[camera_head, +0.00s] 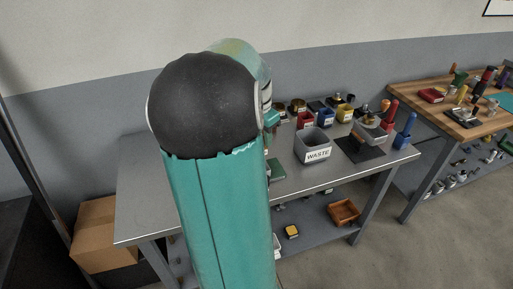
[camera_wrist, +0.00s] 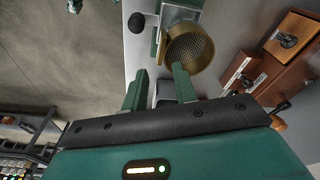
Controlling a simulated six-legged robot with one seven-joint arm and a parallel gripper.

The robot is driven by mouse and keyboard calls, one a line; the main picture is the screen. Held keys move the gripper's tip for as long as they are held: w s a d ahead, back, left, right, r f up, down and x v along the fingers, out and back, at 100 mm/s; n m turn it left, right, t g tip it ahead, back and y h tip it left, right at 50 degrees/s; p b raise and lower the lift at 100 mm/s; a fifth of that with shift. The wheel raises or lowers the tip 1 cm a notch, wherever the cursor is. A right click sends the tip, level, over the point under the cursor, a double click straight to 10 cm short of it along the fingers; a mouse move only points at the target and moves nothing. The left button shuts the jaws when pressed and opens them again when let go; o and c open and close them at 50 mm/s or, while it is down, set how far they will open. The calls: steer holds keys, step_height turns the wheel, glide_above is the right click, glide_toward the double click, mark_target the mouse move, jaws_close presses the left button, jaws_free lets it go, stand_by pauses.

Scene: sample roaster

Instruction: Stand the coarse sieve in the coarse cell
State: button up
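A round brass sieve (camera_wrist: 190,50) with a mesh floor shows in the wrist view, tilted in the picture, just beyond my right finger. My gripper (camera_wrist: 160,78) has its two green fingers apart, with the table's grey top between them and nothing clearly held. The right fingertip overlaps the sieve's lower left rim in the picture; I cannot tell whether they touch. Whether this is the coarse sieve I cannot read. A green part with a pale label (camera_wrist: 150,18) lies beside the sieve; I cannot tell whether it is the coarse cell. In the head view my arm hides my gripper.
A dark round knob (camera_wrist: 137,22) is near the table's edge. In the head view, a grey waste bin (camera_head: 313,145), small red, blue and yellow bins and a black mat (camera_head: 360,150) occupy the steel table's right.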

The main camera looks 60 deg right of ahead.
steer(key=f, duration=0.3)
steer(key=d+f, duration=0.1)
steer(key=f, duration=0.1)
steer(key=shift+d+f, duration=0.15)
steer(key=shift+f, duration=0.25)
steer(key=shift+c, duration=0.2)
jaws_close()
